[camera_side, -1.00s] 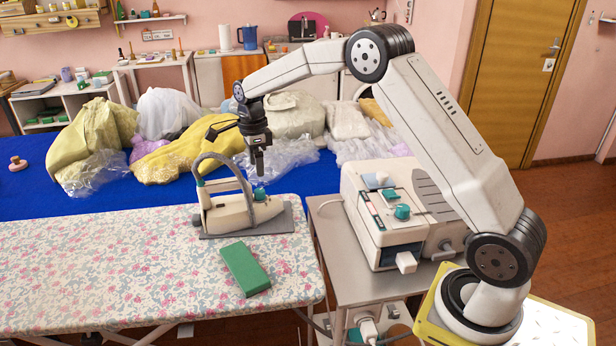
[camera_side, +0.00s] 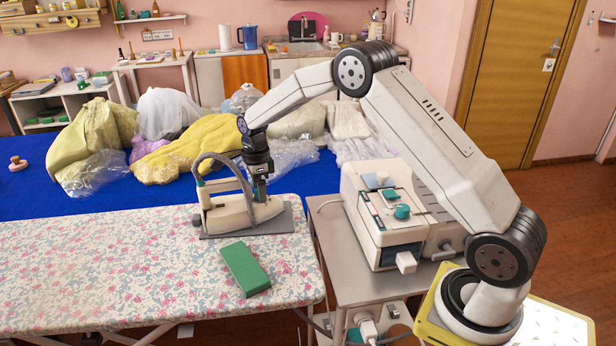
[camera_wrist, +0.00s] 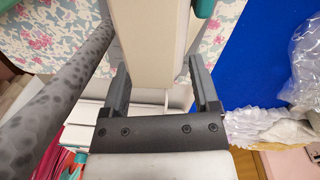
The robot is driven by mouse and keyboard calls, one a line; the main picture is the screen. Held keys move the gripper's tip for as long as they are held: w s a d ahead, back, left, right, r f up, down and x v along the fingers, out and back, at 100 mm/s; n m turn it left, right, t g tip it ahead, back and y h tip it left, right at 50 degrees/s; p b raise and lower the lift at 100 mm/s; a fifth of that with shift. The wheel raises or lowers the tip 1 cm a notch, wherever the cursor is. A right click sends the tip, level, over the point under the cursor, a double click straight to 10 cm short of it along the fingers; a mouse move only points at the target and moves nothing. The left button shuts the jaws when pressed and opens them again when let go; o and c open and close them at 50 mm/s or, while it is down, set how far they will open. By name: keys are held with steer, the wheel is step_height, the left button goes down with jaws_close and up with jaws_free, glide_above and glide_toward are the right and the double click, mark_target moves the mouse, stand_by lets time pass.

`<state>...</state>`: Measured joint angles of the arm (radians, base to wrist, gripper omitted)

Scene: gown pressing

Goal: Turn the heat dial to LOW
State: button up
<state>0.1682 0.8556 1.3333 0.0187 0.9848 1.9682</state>
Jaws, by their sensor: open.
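The cream iron (camera_side: 232,213) rests on a grey plate on the flowered board, with a grey hose arching over it. My gripper (camera_side: 260,194) points down at the iron's right part, where a small teal knob is now mostly hidden by the fingers. In the wrist view, the open fingers of my gripper (camera_wrist: 158,75) flank a cream body, with no grip visible. A teal piece (camera_wrist: 205,7) is cut off by the top edge. Another round teal dial (camera_side: 402,212) is on the white steam unit (camera_side: 372,225). No dial markings are readable.
A green block (camera_side: 244,268) lies on the flowered board (camera_side: 120,270) in front of the iron. Clear plastic and a yellow garment (camera_side: 190,150) lie on the blue table (camera_side: 40,192) behind. The steam unit stands on a grey cart (camera_side: 345,285) to the right.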

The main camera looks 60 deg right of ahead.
steer(key=shift+f, duration=0.15)
jaws_close()
steer(key=shift+m, duration=2.2)
jaws_free()
